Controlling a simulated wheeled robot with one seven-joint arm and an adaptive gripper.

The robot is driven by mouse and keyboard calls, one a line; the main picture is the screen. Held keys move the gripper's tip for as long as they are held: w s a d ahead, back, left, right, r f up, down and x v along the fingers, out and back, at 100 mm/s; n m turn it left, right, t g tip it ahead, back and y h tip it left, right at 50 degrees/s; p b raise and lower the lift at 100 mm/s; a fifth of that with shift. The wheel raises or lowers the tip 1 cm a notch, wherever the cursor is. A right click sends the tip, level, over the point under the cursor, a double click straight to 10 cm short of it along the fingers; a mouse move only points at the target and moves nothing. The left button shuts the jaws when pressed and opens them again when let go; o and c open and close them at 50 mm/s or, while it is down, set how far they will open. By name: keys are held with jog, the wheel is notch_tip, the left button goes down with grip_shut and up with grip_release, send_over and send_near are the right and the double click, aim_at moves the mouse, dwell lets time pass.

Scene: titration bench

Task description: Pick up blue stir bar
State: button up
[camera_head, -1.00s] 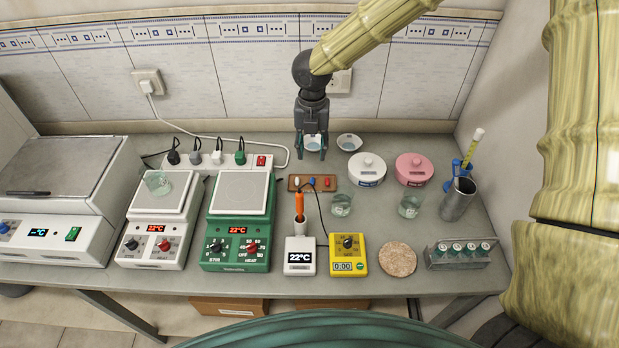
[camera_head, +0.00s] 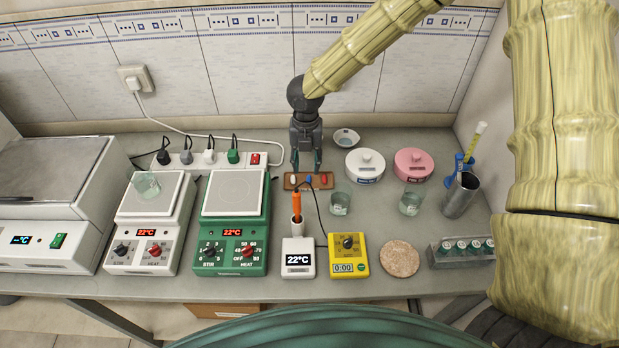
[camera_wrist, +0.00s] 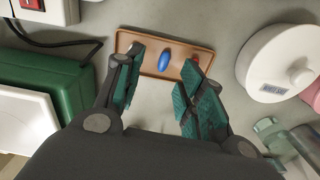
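The left finger covers part of the tray there. I cannot tell the exact height above the bar.
A power strip (camera_head: 212,160) and a green hotplate (camera_head: 234,233) are left. A thermometer probe (camera_head: 297,201) stands in front, beside a beaker (camera_head: 340,203).

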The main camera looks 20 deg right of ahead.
aim_at(309, 178)
jog(key=shift+s+d+f+p, duration=0.15)
jog(key=shift+f+p, duration=0.35)
jog(key=shift+f, duration=0.35)
jog(key=shift+s+d+f+p, duration=0.15)
jog(key=shift+f+p, duration=0.3)
jog(key=shift+f, duration=1.3)
jog(key=c, duration=0.8)
